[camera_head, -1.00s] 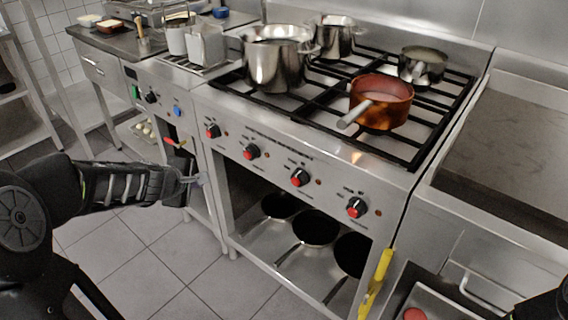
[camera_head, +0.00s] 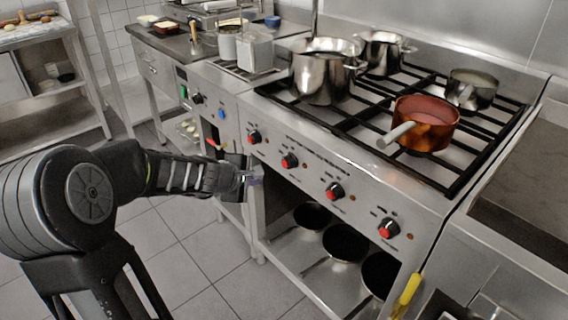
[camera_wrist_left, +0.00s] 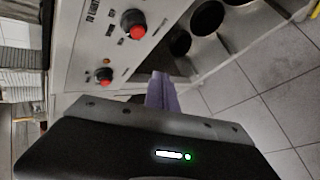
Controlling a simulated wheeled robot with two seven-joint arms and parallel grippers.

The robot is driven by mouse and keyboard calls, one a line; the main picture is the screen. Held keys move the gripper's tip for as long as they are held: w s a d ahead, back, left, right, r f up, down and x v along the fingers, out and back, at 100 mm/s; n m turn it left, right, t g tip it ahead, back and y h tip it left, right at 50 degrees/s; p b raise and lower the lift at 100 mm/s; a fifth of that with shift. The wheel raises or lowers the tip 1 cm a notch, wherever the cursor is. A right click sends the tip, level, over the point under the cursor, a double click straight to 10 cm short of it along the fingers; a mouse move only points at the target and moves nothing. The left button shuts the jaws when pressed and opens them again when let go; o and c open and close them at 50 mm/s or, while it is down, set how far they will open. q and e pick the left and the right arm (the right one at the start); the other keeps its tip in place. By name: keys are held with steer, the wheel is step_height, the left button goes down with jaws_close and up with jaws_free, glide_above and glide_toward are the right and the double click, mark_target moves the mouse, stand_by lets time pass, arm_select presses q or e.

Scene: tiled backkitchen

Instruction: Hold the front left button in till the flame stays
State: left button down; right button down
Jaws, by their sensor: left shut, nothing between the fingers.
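The steel gas range has a front panel (camera_head: 312,182) with a row of black knobs with red faces. The leftmost knob (camera_head: 254,137) is just above my left gripper (camera_head: 254,178); the knob to its right (camera_head: 289,160) is also close. My left gripper is shut and empty, its fingertips near the panel's lower left edge, apart from the knobs. In the left wrist view two knobs, one higher (camera_wrist_left: 133,24) and one lower (camera_wrist_left: 103,76), show beyond the purple fingers (camera_wrist_left: 161,92). I see no flame at the burners. My right gripper is out of view.
A large steel pot (camera_head: 322,75), a copper saucepan (camera_head: 424,125) and smaller pots stand on the black grates. Dark pans (camera_head: 345,244) lie on the shelf below. A yellow handle (camera_head: 407,294) hangs at the right front.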

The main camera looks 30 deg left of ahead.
mark_target(285, 164)
arm_select(q)
steer(key=w+d+p, duration=0.2)
steer(key=w, duration=0.4)
steer(key=shift+w, duration=0.15)
stand_by(1.9)
steer(key=shift+w, duration=0.35)
steer(key=shift+w+d+p, duration=0.15)
steer(key=shift+w+p, duration=0.15)
steer(key=shift+w, duration=0.05)
stand_by(0.6)
stand_by(3.6)
steer(key=shift+s+a+b, duration=0.2)
steer(key=shift+s+b, duration=0.2)
steer(key=shift+s, duration=0.35)
